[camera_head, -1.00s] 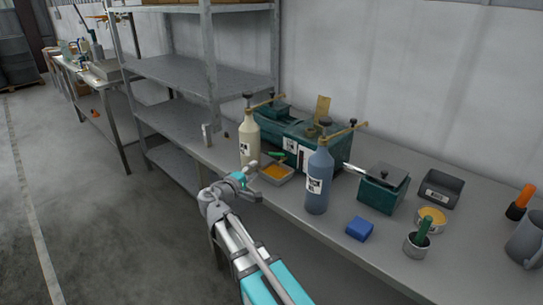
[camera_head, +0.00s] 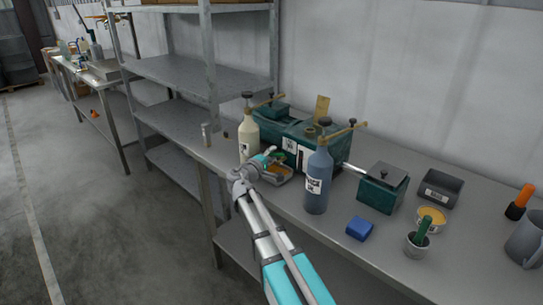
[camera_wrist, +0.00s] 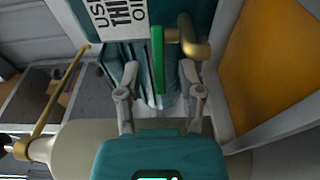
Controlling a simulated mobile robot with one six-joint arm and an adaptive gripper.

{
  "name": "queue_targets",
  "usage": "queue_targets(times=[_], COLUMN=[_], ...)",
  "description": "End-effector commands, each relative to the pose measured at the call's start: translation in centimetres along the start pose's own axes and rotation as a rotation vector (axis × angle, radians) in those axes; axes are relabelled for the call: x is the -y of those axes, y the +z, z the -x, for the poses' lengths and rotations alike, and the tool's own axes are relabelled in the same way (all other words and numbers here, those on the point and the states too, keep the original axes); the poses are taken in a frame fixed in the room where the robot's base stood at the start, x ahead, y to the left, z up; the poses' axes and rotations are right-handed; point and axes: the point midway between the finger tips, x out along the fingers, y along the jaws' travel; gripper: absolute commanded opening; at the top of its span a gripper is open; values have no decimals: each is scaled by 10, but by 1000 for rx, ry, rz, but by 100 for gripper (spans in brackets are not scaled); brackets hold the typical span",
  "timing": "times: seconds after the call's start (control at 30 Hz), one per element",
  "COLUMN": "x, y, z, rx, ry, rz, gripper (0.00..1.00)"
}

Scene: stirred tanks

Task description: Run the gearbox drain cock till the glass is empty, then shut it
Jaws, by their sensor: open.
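The teal gearbox (camera_head: 318,150) stands on the bench, with a white label (camera_wrist: 121,15) on its face. Its brass drain cock (camera_wrist: 193,45) with a green lever (camera_wrist: 157,60) shows in the wrist view. My gripper (camera_head: 272,157) is open at the cock, above a grey tray (camera_head: 283,180) of orange oil. In the wrist view the lever lies between the two fingers of my gripper (camera_wrist: 158,90), with no contact to be seen. I cannot make out the level in the glass.
A cream bottle (camera_head: 248,128) with a brass pump stands close beside my gripper, and a blue-grey bottle (camera_head: 318,182) stands to the right. A blue block (camera_head: 360,228), a teal box (camera_head: 381,190) and a small pot (camera_head: 417,243) stand further right. Metal shelving (camera_head: 185,75) is at left.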

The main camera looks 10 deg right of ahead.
Motion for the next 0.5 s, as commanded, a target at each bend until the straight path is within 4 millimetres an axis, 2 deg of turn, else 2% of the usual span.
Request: queue_targets(times=[0.27, 0.37, 0.5], x=[0, 0, 0], y=[0, 0, 0], z=[-1, 0, 0], rx=[-1, -1, -1], ry=[0, 0, 0], rz=[0, 0, 0], gripper=[49, 34, 8])
